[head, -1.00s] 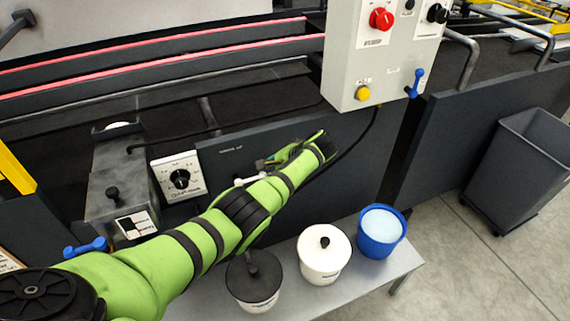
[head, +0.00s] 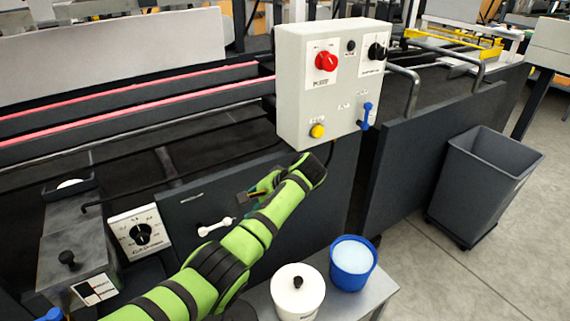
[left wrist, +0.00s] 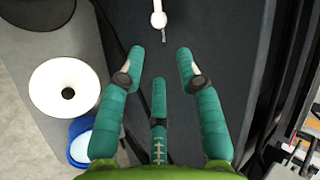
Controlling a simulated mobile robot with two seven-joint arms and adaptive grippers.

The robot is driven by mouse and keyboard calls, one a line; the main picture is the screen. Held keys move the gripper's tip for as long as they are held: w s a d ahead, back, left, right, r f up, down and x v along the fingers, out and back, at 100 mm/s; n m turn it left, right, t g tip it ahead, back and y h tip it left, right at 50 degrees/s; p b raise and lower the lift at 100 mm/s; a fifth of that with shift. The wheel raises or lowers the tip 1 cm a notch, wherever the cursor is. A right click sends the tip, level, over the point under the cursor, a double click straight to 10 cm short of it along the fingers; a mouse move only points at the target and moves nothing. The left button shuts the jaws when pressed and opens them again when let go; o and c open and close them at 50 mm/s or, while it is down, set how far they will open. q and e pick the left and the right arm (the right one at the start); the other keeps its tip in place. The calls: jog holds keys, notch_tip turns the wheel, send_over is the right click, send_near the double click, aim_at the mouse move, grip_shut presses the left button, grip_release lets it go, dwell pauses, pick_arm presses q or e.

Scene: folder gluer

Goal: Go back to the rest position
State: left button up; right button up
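My left arm in green and black comes in from the bottom of the head view. Its gripper (head: 262,186) is in front of the dark machine panel, below the grey control box (head: 305,95). In the left wrist view the three teal fingers of the gripper (left wrist: 160,62) are spread, with nothing between them. A white handle (head: 216,226) on the panel is left of the forearm and apart from it. It also shows in the left wrist view (left wrist: 158,18), beyond the fingertips. My right gripper is not in view.
A white pot with a black knob (head: 298,293) and a blue bucket (head: 352,264) stand on a small grey table (head: 374,297) below the arm. A dial plate (head: 140,233) is at left. A grey bin (head: 485,185) stands on open floor at right.

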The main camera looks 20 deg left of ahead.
pick_arm(q)
jog(key=s+d+f+t+h, duration=0.1)
jog(key=s+d+f+h, duration=0.2)
jog(key=s+f, duration=0.45)
jog(key=s+d+f+h, duration=0.2)
jog(key=s+f, duration=0.5)
jog(key=f, duration=0.1)
jog(key=s+d+r+t+h, duration=0.1)
jog(key=s+r+h, duration=0.1)
jog(key=s, duration=0.8)
jog(key=s+d+r+t+h, duration=0.1)
jog(key=s+r+h, duration=0.1)
jog(key=s, duration=0.8)
notch_tip(320, 180, down, 22)
jog(key=s+g+p, duration=0.2)
jog(key=s+p, duration=0.1)
jog(key=s+a+f+g+p, duration=0.1)
jog(key=s+a+f, duration=0.2)
jog(key=s+f, duration=0.7)
jog(key=s, duration=0.4)
jog(key=shift+s+f+y, duration=0.3)
jog(key=shift+s+f, duration=0.1)
